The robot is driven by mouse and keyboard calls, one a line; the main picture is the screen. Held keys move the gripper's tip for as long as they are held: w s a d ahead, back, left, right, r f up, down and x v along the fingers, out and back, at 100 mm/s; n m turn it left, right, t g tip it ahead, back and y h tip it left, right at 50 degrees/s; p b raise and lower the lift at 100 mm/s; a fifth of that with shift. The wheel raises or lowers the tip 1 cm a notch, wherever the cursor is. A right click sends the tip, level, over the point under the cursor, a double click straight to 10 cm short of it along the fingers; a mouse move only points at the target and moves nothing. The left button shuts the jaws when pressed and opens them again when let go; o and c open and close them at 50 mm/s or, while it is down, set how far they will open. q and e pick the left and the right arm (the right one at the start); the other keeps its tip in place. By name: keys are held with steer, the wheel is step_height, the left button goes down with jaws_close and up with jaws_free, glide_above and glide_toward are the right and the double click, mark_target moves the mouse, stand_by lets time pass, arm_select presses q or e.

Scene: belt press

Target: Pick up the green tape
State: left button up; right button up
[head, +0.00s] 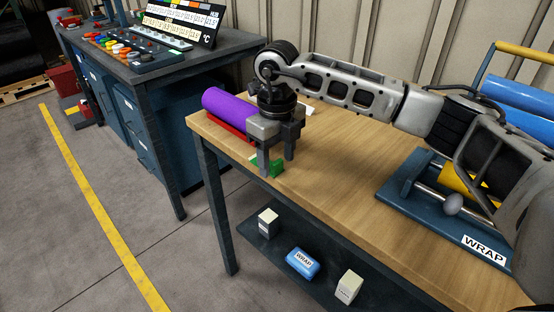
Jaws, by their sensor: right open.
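The green tape (275,169) lies on the wooden tabletop near its left front edge, partly hidden by a gripper finger. My right gripper (277,165) points down over it, open, with its fingers close around the tape. I cannot tell whether the fingers touch it. My left gripper is not in view.
A purple roll (228,106) lies left of my gripper, with a red item (236,132) beside it. A blue WRAP stand (424,208) is on the right of the wooden table (340,160). A dark bench (160,72) with controls stands at the left.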

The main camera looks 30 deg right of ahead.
mark_target(277, 161)
step_height(277, 161, up, 15)
steer(key=shift+c, duration=0.4)
